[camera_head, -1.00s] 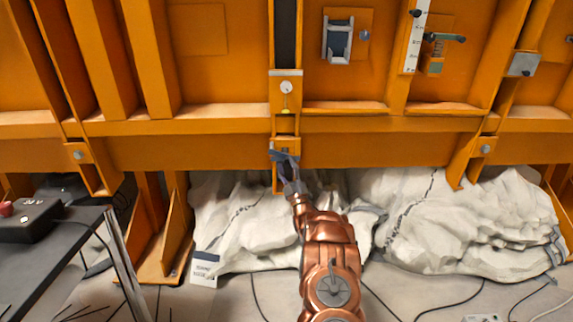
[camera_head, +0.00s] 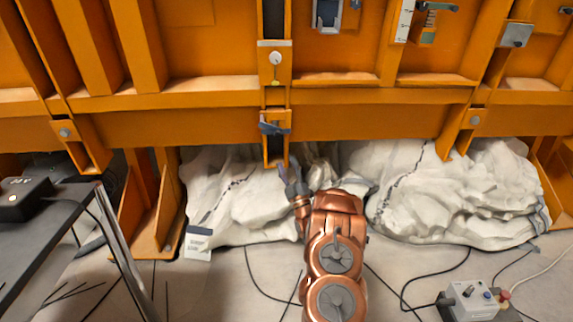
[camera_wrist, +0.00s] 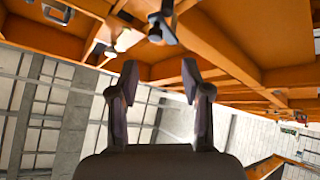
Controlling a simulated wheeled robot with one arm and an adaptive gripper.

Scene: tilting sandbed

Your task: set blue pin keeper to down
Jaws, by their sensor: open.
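The blue pin keeper (camera_head: 275,129) is a small dark blue piece lying roughly level across the orange bracket below the central slot, in the head view. A dark blue-grey piece at the top of the wrist view looks like the same keeper (camera_wrist: 165,18). My gripper (camera_head: 287,178) is below the keeper and apart from it, in front of the white sacks. In the wrist view my gripper (camera_wrist: 160,78) has its two dark fingers spread, with nothing between them.
A white round gauge (camera_head: 275,58) sits above the keeper on the orange frame (camera_head: 180,100). White sacks (camera_head: 235,195) lie beneath. A dark bench (camera_head: 60,225) stands at left. A control box (camera_head: 470,300) and loose cables lie on the floor at right.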

